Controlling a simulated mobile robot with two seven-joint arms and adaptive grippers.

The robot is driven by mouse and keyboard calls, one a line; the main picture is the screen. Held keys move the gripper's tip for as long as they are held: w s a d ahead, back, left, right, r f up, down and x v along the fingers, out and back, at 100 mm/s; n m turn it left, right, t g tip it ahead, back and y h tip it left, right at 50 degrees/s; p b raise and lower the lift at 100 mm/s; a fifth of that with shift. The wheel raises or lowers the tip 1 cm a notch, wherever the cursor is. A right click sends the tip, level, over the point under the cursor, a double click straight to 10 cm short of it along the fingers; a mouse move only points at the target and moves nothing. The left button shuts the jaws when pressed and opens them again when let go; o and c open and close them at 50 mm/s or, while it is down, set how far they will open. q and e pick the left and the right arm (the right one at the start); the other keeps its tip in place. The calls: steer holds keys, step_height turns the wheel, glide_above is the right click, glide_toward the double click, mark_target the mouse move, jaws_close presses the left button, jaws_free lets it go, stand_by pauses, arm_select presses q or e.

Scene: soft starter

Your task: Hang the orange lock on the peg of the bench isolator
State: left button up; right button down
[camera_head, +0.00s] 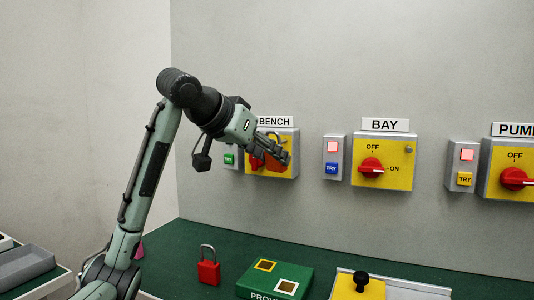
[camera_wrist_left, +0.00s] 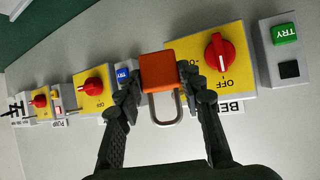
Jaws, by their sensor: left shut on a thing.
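My left gripper (camera_head: 284,157) is in front of the bench isolator (camera_head: 286,174), a grey box with a yellow face, and covers much of it. The orange lock (camera_head: 273,160) is at its fingertips. In the left wrist view, the fingers of my left gripper (camera_wrist_left: 163,88) are on either side of the orange lock (camera_wrist_left: 158,70), its U-shaped shackle showing between them. The bench isolator (camera_wrist_left: 245,70) with its red handle (camera_wrist_left: 220,52) is behind. Its peg is hidden, and I cannot tell whether the lock touches it. My right gripper is not in view.
The bay isolator (camera_head: 396,180) and pump isolator (camera_head: 497,185) are farther right on the wall. On the green bench stand a red padlock (camera_head: 208,271), a green box (camera_head: 300,279) and a yellow-topped item (camera_head: 372,290). A grey tray (camera_head: 25,264) is at left.

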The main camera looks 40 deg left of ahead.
arm_select(q)
steer(key=shift+w+a+f, duration=0.1)
steer(key=shift+w+a, duration=0.1)
steer(key=shift+w, duration=0.6)
steer(key=shift+w+a+f, duration=0.1)
steer(key=shift+w+a, duration=0.1)
steer(key=shift+w, duration=0.65)
steer(key=shift+w+a, duration=0.2)
steer(key=shift+w, duration=0.6)
steer(key=shift+w+a+f, duration=0.1)
steer(key=shift+w+f, duration=0.1)
steer(key=shift+w, duration=0.05)
steer(key=shift+c, duration=1)
steer(key=shift+f, duration=0.1)
steer(key=shift+f, duration=0.25)
steer(key=o, duration=1.2)
steer(key=shift+w+f, duration=0.4)
steer(key=shift+w, duration=0.15)
steer(key=shift+o, duration=0.2)
steer(key=v, duration=0.8)
steer(key=shift+r, duration=0.25)
